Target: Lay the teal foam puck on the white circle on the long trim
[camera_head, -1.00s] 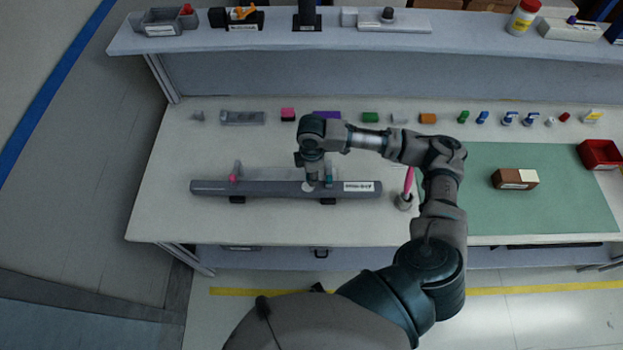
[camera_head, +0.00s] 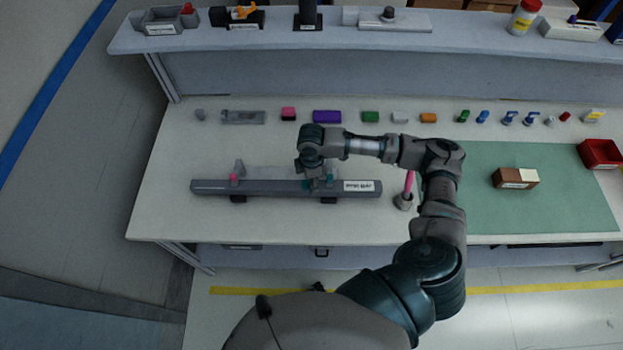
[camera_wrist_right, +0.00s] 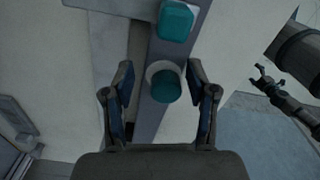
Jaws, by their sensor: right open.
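The long trim (camera_head: 265,188) is a dark grey bar lying across the bench. A teal foam puck (camera_wrist_right: 166,87) is over the white circle (camera_wrist_right: 152,68) on the trim in the right wrist view, with a white crescent of the circle showing beside it. I cannot tell whether it rests flat. A second teal piece (camera_wrist_right: 176,20) is farther along the trim; it also shows in the head view (camera_head: 330,180). My right gripper (camera_wrist_right: 160,72) is open, its fingers on either side of the puck and apart from it. My left gripper (camera_wrist_right: 265,80) shows small at the right of the wrist view.
A pink piece (camera_head: 234,177) is at the trim's left part. A grey cup with a pink stick (camera_head: 404,200) stands right of the trim. Small coloured parts line the back of the bench. A brown block (camera_head: 510,179) lies on the green mat (camera_head: 560,210).

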